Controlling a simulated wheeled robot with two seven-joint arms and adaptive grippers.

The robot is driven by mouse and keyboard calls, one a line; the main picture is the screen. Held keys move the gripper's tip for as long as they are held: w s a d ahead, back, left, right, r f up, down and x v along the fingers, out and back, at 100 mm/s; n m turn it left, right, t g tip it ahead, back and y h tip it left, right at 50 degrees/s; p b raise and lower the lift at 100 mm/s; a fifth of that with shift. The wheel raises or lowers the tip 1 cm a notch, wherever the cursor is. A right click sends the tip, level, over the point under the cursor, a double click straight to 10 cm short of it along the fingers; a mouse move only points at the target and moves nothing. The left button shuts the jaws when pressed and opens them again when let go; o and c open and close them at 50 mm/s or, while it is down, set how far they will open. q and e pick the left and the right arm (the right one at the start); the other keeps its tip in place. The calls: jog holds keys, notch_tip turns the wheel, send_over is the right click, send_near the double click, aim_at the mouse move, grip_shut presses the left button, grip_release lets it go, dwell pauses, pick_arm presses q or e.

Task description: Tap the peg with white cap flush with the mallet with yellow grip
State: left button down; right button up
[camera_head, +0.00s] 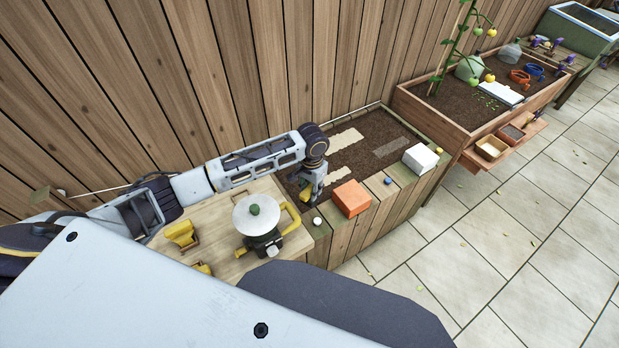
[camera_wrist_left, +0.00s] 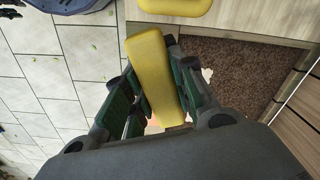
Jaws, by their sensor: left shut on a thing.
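My left gripper (camera_head: 308,194) points down over the near left corner of the soil planter. In the left wrist view its fingers (camera_wrist_left: 158,95) are shut around the yellow grip (camera_wrist_left: 152,65) of the mallet. The mallet's head is hidden or cannot be told apart in either view. The peg with white cap (camera_head: 317,221) stands in the planter's front ledge, just below and right of the gripper, apart from it. How far the peg sticks up is too small to judge. My right gripper is not in view.
An orange block (camera_head: 351,198), a blue-capped peg (camera_head: 388,181) and a white block (camera_head: 420,158) are along the planter's ledge (camera_head: 370,215). A white-topped lantern-like object (camera_head: 256,213) and yellow items (camera_head: 181,235) stand on the wooden table (camera_head: 213,222). The plank wall is close behind.

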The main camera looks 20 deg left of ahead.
pick_arm(q)
jog(key=m, duration=0.1)
jog(key=s+d+m+p, duration=0.1)
jog(key=shift+d+f+m, duration=0.1)
jog(key=shift+f+m, duration=0.2)
jog(key=shift+f, duration=0.1)
jog(key=m, duration=0.1)
jog(key=f+m+p, duration=0.1)
jog(key=m, duration=0.1)
jog(key=shift+s+d, duration=0.15)
jog(key=shift+d, duration=0.2)
jog(key=shift+w+d+f+m+p, duration=0.15)
jog(key=shift+w+f+m, duration=0.05)
jog(key=shift+m, duration=1.05)
jog(key=shift+w+d+f+m+p, duration=0.1)
jog(key=shift+w+d+f+m, duration=0.05)
jog(key=shift+m, duration=1.15)
jog(key=shift+w+d+f+m+p, duration=0.15)
jog(key=shift+w+f+m, duration=0.05)
jog(key=shift+m, duration=1.05)
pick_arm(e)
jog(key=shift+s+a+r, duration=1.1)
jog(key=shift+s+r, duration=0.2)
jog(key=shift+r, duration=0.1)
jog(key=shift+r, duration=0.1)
